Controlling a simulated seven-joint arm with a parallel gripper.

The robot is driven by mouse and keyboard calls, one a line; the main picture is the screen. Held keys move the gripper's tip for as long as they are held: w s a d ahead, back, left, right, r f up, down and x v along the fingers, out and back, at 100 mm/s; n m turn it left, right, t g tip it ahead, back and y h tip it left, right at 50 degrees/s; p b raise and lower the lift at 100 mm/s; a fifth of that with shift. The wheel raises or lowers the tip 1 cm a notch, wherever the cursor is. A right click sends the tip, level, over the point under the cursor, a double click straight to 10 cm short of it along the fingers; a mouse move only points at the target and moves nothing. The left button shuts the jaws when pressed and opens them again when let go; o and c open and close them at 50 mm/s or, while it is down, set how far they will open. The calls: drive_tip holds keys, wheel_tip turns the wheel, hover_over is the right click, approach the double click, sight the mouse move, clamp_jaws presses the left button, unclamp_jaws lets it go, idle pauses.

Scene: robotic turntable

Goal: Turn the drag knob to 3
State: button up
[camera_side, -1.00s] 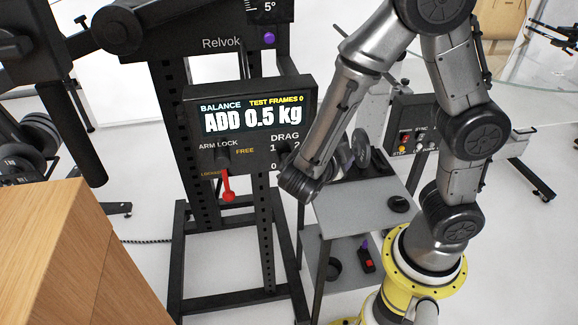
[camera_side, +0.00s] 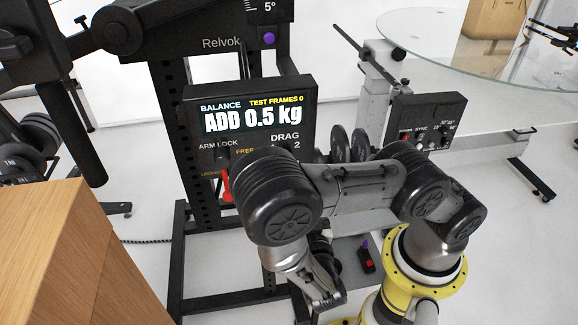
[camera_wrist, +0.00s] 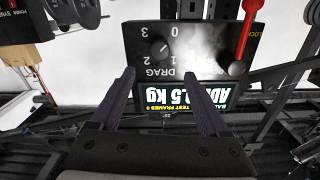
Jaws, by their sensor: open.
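The drag knob (camera_wrist: 158,46) is a small dark round knob on the black control panel (camera_wrist: 195,67). In the wrist view it appears upside down, with 0, 1, 2 and 3 around it. A pale mark shows on the knob, but I cannot tell which number it points at. My gripper (camera_wrist: 160,75) is open and empty, its two dark fingers spread below the knob in the picture and apart from it. My fingers cannot be made out there.
A red-tipped arm-lock lever (camera_wrist: 245,35) stands beside the knob; part shows in the side view (camera_side: 226,185). The screen (camera_side: 252,119) reads ADD 0.5 kg. A switch box (camera_side: 428,122) stands right, a wooden block (camera_side: 75,240) left.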

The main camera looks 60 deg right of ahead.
drive_tip(key=x, duration=1.1)
clamp_jaws()
idle(0.3)
